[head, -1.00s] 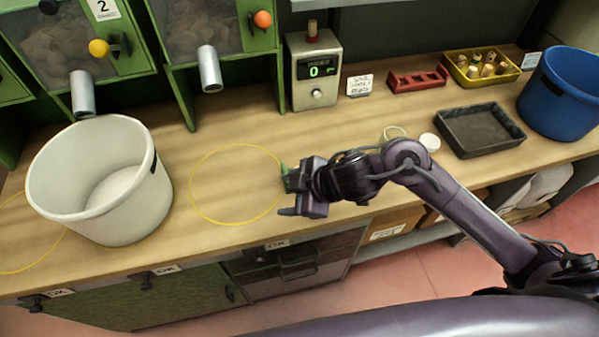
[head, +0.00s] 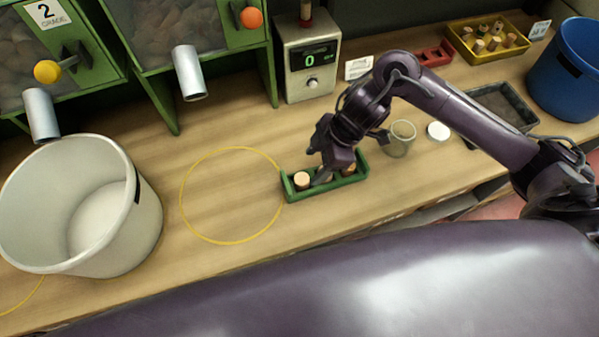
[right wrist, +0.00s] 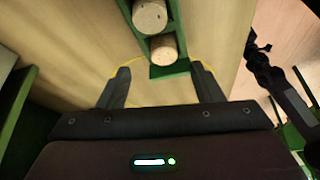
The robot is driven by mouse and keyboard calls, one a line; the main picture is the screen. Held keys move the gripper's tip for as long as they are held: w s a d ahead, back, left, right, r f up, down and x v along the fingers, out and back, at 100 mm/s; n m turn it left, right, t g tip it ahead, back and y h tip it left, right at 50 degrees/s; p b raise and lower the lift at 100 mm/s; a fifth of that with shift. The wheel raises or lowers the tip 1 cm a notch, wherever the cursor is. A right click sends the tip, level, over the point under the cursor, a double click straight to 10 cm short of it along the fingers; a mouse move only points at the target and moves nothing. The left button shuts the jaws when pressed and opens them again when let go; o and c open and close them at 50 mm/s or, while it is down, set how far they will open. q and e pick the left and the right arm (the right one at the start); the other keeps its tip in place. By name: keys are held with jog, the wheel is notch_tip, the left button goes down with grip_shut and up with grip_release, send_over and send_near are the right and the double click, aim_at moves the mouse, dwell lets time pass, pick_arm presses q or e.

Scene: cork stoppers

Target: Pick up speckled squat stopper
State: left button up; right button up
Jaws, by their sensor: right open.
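A green rack (head: 291,194) holds cork stoppers in a row near the front of the bench. One pale stopper (head: 302,180) stands in its left end and another (head: 348,170) in its right part; the middle is mostly hidden by my right gripper (head: 326,172). The right wrist view shows two speckled cork stoppers, one (right wrist: 150,17) at the top edge and one (right wrist: 165,50) nearer the rack's end. I cannot tell which is the squat one. My right gripper (right wrist: 162,82) is open, its fingers apart with no stopper between them. My left gripper is not in view.
A glass jar (head: 400,138) and white lid (head: 438,131) stand right of the rack. A yellow ring (head: 183,190) marks clear bench to its left, beside a white bucket (head: 150,225). A scale (head: 308,62) stands behind; a dark tray (head: 520,112) lies right.

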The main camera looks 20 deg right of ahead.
aim_at(302, 178)
jog(key=a+f, duration=0.1)
jog(key=a+f+p, duration=0.1)
jog(key=shift+s+f, duration=0.3)
jog(key=shift+f, duration=0.05)
jog(key=shift+x, duration=1.1)
jog(key=shift+w+f, duration=0.2)
jog(key=shift+w, duration=0.05)
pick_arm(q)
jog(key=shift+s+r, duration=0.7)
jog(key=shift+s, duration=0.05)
pick_arm(e)
jog(key=c, duration=1.1)
